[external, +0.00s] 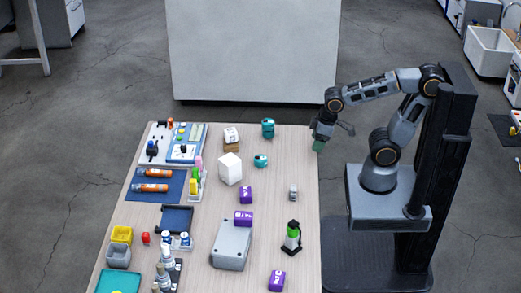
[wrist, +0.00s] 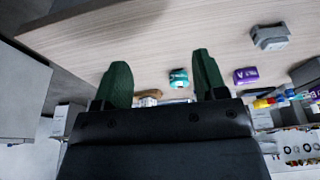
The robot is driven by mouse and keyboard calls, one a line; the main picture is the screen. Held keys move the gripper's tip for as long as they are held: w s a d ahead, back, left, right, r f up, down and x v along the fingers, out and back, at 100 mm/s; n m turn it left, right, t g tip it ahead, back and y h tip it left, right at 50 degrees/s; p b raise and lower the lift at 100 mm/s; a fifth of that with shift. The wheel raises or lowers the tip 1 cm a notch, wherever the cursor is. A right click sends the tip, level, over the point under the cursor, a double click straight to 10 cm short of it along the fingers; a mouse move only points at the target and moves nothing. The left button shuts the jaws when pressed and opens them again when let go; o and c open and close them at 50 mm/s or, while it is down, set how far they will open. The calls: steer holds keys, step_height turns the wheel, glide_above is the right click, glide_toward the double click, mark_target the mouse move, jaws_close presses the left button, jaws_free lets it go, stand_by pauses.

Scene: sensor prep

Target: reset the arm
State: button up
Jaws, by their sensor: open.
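My gripper (external: 319,146) hangs at the right edge of the table (external: 270,185), near its far end, with the arm bent over from my base at the right. In the wrist view its two dark green fingers (wrist: 162,85) stand wide apart. The gripper is open and nothing is held between the fingers. A teal item (wrist: 179,78) shows beyond and between the fingertips, apart from them. A purple block (wrist: 246,75) and a grey item (wrist: 270,37) lie to the right in that view.
A large pale cabinet (external: 253,50) stands behind the table. The table's right strip is mostly clear.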

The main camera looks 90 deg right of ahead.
steer(key=w+d+r+m+t+p, duration=0.2)
steer(key=w+d+r+m+p, duration=0.15)
steer(key=r+p, duration=0.55)
steer(key=s+a+r+n+p, duration=0.2)
steer(key=a+r+p, duration=0.1)
steer(key=r+p, duration=0.3)
step_height(320, 180, up, 2)
steer(key=shift+s+a+r+g, duration=0.1)
steer(key=shift+s+a+g, duration=0.15)
steer(key=shift+s+g, duration=0.15)
steer(key=shift+w+n, duration=0.1)
steer(key=shift+n, duration=0.15)
